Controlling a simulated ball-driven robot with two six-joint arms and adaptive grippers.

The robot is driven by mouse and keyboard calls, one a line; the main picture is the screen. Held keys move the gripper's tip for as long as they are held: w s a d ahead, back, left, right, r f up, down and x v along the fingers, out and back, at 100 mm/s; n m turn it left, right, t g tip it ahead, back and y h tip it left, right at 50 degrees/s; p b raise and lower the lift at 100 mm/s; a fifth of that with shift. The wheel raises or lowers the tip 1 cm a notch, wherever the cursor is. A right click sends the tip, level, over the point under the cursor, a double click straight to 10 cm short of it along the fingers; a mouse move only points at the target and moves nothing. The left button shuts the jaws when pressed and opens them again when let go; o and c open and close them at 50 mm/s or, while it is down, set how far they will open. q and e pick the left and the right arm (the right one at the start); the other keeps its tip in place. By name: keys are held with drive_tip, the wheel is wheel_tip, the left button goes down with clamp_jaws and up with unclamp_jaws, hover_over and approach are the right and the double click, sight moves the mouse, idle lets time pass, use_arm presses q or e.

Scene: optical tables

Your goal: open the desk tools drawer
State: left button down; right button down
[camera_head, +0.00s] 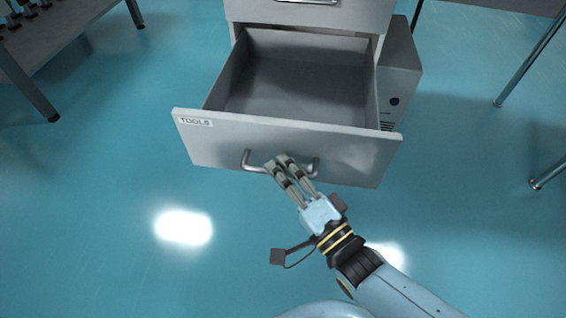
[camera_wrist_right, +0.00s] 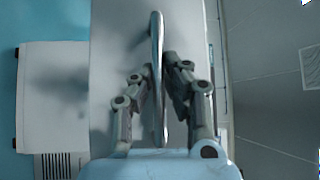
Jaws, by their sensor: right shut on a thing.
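The tools drawer (camera_head: 290,150) is a light grey drawer with a "TOOLS" label at the upper left of its front. It stands pulled well out of its cabinet, and its inside looks empty. Its bar handle (camera_head: 249,162) runs across the front; the handle also shows upright in the right wrist view (camera_wrist_right: 157,60). My right gripper (camera_head: 279,163) is shut on the handle near its middle, with a finger on each side of the bar. The gripper hides part of the handle. My left gripper is not in view.
The cabinet (camera_head: 310,12) has another handled drawer front above the open one. A grey box-like unit (camera_head: 402,75) stands right of the drawer. A table (camera_head: 50,40) is at the upper left, and metal legs (camera_head: 530,60) stand at the right. The blue floor in front is clear.

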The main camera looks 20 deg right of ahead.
drive_tip(key=shift+s+f, duration=0.15)
drive_tip(key=shift+f, duration=0.25)
drive_tip(key=c, duration=1.4)
unclamp_jaws()
drive_tip(key=shift+r, duration=0.2)
drive_tip(key=v, duration=1.2)
